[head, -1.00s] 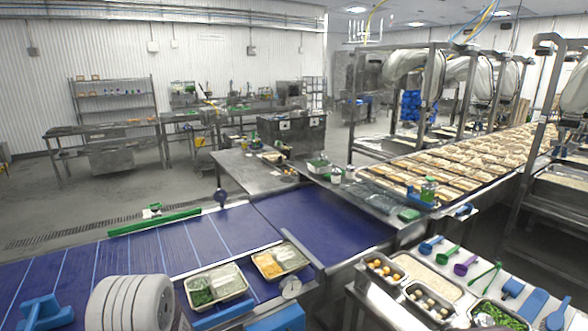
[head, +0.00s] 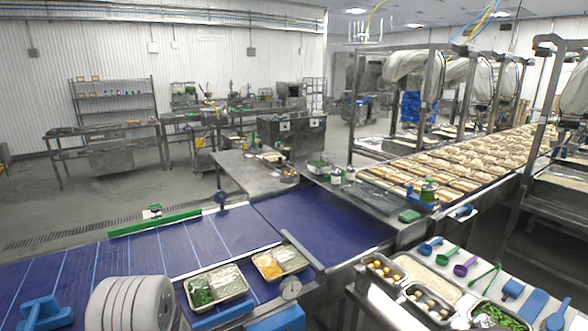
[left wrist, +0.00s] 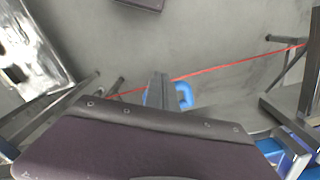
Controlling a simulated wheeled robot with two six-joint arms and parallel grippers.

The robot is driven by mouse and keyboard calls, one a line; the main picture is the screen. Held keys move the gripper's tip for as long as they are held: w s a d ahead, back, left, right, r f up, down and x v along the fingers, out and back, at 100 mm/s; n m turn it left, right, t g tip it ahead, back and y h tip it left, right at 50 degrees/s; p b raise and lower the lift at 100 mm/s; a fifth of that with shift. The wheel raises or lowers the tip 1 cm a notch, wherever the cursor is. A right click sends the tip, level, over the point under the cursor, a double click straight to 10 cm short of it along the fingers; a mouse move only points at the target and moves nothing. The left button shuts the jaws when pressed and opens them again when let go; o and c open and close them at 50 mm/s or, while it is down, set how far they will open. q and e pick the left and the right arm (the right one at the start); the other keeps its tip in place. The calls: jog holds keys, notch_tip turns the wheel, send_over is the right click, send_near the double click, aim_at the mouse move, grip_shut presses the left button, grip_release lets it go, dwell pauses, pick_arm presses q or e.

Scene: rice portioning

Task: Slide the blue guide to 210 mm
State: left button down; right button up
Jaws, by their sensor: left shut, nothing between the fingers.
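A blue bar (head: 218,317) lies along the near edge of the dark blue belt (head: 150,262), and a blue block (head: 275,320) is to its right. Another blue piece (head: 40,314) with raised arms sits on the belt at the lower left. I cannot tell which of these is the guide, and no millimetre scale is readable. In the left wrist view my left gripper (left wrist: 158,90) appears as narrow grey fingers, shut and empty. A blue loop (left wrist: 183,95) shows just right of them; whether they touch is unclear. My right gripper is not in view.
Two food trays (head: 216,299) stand near the belt's front edge, close to a round dial (head: 290,288). A green rail (head: 155,223) lines the far edge. A table with scoops (head: 465,258) and food pans is at right. Grey floor lies beyond the left gripper.

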pick_arm(q)
jog(key=shift+f, duration=0.1)
notch_tip(320, 180, down, 4)
jog(key=b, duration=0.3)
jog(key=shift+f, duration=0.2)
dwell(0.4)
jog(key=shift+w+a, duration=0.45)
jog(key=shift+w, duration=0.3)
jog(key=shift+w+a, duration=0.45)
jog(key=shift+w, duration=0.3)
dwell(1.6)
jog(key=shift+s, duration=0.1)
jog(key=shift+s+d, duration=0.5)
jog(key=shift+s, duration=0.2)
jog(key=shift+s+d, duration=0.45)
jog(key=shift+s, duration=0.25)
notch_tip(320, 180, up, 9)
jog(key=p, duration=0.8)
